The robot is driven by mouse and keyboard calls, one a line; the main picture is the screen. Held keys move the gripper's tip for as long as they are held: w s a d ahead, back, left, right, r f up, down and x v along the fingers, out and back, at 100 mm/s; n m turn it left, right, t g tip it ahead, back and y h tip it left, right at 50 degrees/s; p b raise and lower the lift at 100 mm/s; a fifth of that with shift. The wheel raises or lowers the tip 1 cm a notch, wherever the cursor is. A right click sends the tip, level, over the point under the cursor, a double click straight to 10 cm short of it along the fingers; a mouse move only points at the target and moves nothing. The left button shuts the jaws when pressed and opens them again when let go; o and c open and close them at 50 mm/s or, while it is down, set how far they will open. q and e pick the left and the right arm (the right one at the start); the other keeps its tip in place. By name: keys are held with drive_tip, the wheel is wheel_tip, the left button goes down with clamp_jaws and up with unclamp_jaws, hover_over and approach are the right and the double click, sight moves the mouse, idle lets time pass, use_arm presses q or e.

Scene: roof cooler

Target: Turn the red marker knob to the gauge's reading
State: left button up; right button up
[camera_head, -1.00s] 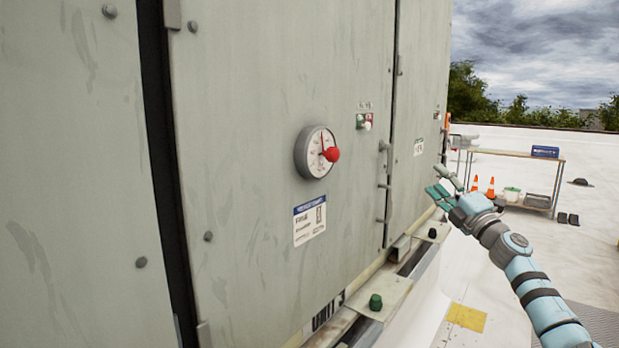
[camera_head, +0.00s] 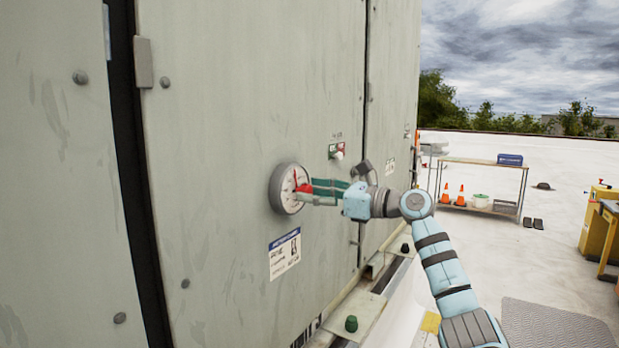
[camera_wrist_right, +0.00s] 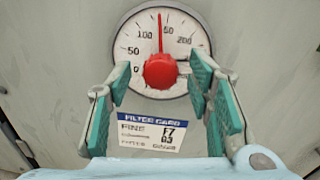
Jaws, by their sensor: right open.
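A round gauge (camera_head: 284,190) with a grey rim and white face is on the grey-green panel; its face (camera_wrist_right: 132,32) fills the upper middle of the right wrist view. The red knob (camera_wrist_right: 160,71) is at its centre, and also shows in the head view (camera_head: 304,188). A thin red pointer (camera_wrist_right: 160,32) stands almost straight up, between the 100 and 200 marks. My right gripper (camera_wrist_right: 160,82) is open, its green-padded fingers on either side of the knob, with gaps visible. In the head view my right gripper (camera_head: 314,191) is at the gauge. My left gripper is out of view.
A filter label (camera_head: 284,254) is below the gauge. A small switch plate (camera_head: 336,150) and a panel handle are right of it, close to my right wrist. A table (camera_head: 485,163) and orange cones stand far right on open white roof.

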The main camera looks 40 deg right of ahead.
drive_tip(key=shift+w+a, duration=0.1)
drive_tip(key=shift+w, duration=0.45)
drive_tip(key=shift+f, duration=0.1)
drive_tip(key=shift+s, duration=0.1)
drive_tip(key=shift+c, duration=0.8)
clamp_jaws()
